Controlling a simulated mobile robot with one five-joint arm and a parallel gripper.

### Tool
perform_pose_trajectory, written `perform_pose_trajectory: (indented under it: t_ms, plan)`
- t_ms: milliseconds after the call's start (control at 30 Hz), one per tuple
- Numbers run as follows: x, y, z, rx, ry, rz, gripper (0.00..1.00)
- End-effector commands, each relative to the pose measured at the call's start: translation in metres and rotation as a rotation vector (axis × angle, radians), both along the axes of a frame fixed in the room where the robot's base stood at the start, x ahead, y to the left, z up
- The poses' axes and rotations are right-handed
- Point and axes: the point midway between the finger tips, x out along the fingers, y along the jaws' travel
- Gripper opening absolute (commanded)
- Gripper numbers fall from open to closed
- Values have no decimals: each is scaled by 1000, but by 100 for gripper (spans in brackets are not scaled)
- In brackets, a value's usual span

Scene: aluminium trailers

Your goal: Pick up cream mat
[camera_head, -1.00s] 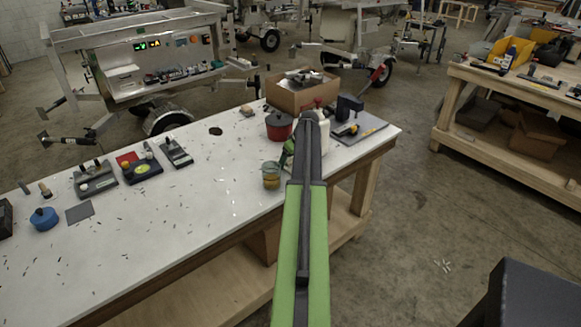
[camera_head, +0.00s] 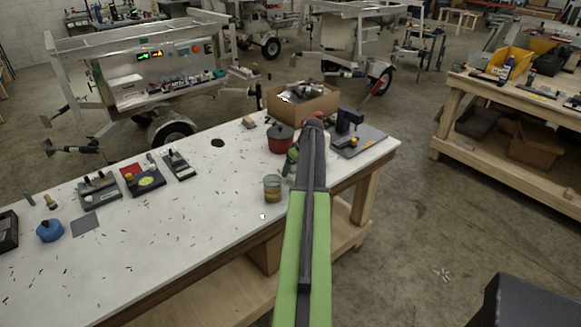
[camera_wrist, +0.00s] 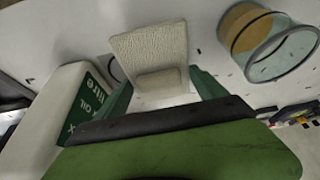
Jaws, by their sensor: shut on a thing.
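The cream mat (camera_wrist: 150,48) shows in the wrist view as a textured, pale square piece with a thicker raised part at its near edge. My gripper (camera_wrist: 160,88) has its green fingers on either side of that near part and is shut on it. I cannot tell whether the mat is clear of the white tabletop. In the head view my arm hides the mat, and only a bit of green finger shows beside the arm.
A glass jar (camera_head: 272,188) stands close by, to the right in the wrist view. A white bottle with a green label (camera_wrist: 75,105) is close on the left there. A red pot (camera_head: 281,140), a cardboard box (camera_head: 302,105) and a black-handled tool on a grey plate (camera_head: 358,140) stand behind.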

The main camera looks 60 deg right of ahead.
Motion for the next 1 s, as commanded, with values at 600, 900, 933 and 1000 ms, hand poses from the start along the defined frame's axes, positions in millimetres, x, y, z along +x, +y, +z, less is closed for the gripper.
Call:
perform_pose_trajectory:
  t_ms: [600,900,933,1000]
  plan:
    - [-149,44,-2,1,0,-2,41]
    - [-157,46,-2,0,0,-1,41]
    - [-157,45,-2,0,0,-1,41]
    - [-157,45,-2,0,0,-1,41]
